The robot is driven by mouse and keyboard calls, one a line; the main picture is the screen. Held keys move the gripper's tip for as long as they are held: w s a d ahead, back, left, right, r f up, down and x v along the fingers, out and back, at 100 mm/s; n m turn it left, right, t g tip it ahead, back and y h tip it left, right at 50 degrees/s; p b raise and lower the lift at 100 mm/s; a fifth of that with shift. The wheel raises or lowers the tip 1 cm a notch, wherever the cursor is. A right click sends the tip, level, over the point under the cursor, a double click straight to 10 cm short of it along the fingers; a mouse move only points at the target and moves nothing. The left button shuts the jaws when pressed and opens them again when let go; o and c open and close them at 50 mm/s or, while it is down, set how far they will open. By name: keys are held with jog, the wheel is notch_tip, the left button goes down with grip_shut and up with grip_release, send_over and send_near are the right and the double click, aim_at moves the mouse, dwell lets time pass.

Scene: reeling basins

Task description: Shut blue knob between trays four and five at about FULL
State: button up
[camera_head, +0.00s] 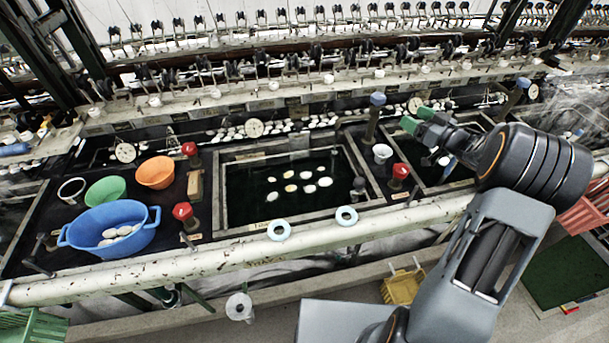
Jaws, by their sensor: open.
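Two blue knobs on dark posts show behind the basins. One blue knob (377,99) stands between the middle dark tray (232,212) and the right dark tray (428,187). Another blue knob (523,82) stands farther right, beyond my arm. The tray numbers are too small to read, so I cannot tell which knob is between four and five. The knobs' settings and any FULL mark cannot be read. My gripper (416,119) has green fingertips, is open and empty, and appears just right of the nearer blue knob, apart from it. My arm hides part of the right tray.
Red knobs (182,211) (400,171) stand beside the trays. A blue basin (78,234) with cocoons, a green bowl (105,191) and an orange bowl (155,172) sit at left. A pale pipe (220,255) runs along the front. Reeling machinery (275,85) lines the back.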

aim_at(381, 101)
jog(key=shift+a, duration=0.1)
jog(key=w+a+r+m+t+h+p, duration=0.2)
jog(key=a+r+m+t+p, duration=0.1)
jog(key=a, duration=0.8)
jog(key=d+f+m+h, duration=0.1)
jog(key=h, duration=0.1)
jog(key=d+f+m+t+h, duration=0.1)
jog(key=h, duration=0.1)
jog(key=w+d+f+m+h, duration=0.1)
jog(key=h, duration=0.1)
jog(key=shift+d+p, duration=0.15)
jog(key=shift+p, duration=0.15)
jog(key=shift+w, duration=0.3)
jog(key=shift+p+x, duration=0.95)
jog(key=shift+x, duration=2.45)
jog(key=shift+r, duration=0.1)
jog(key=c, duration=0.9)
jog(key=shift+b, duration=0.3)
